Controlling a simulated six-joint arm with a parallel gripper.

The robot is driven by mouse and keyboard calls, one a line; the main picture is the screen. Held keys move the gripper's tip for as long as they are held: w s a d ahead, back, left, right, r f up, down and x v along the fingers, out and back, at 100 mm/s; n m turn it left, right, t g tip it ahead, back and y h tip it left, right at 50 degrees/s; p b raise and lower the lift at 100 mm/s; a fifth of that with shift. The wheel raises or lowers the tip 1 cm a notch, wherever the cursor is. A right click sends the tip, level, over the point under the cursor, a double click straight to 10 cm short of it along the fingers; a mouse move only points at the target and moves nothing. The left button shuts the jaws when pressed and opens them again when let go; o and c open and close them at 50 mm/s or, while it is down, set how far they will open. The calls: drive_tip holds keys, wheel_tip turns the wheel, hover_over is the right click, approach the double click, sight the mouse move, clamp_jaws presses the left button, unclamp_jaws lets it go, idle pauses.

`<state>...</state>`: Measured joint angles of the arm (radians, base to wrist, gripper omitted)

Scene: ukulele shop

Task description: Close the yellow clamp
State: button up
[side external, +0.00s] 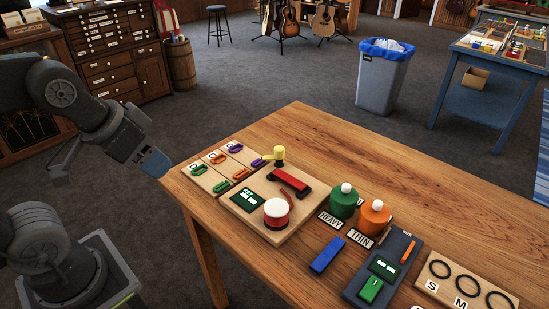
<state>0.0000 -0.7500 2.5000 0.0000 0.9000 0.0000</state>
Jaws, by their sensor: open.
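The yellow clamp (279,156) stands at the far edge of a wooden board (250,217) on the table. It has an upright knob-like part, and a short yellow arm sticks out from it to the left. It is too small to tell exactly how its lever is set. My gripper (153,162) is at the left, at the blue-grey end of my arm, just off the table's left corner. It is open and well apart from the clamp. Its fingers are hard to make out.
The board also bears a red bar (289,182), a red-and-white drum (276,211) and a dark green display (247,200). Green (344,204) and orange (375,217) pots stand right. The table's far right (430,180) is clear.

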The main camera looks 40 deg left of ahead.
drive_tip(key=shift+r, duration=0.1)
drive_tip(key=shift+c, duration=0.2)
drive_tip(key=w+r+m+g, duration=0.1)
drive_tip(key=w+r+m, duration=0.25)
drive_tip(key=w, duration=0.45)
drive_tip(key=m+g, duration=0.5)
drive_tip(key=m, duration=0.5)
hover_over(279, 148)
wheel_tip(279, 148, down, 8)
drive_tip(key=f, duration=0.1)
wheel_tip(279, 148, down, 13)
drive_tip(key=shift+a, duration=0.1)
drive_tip(key=shift+c, duration=0.4)
drive_tip(key=c, duration=0.8)
drive_tip(key=shift+c, duration=0.2)
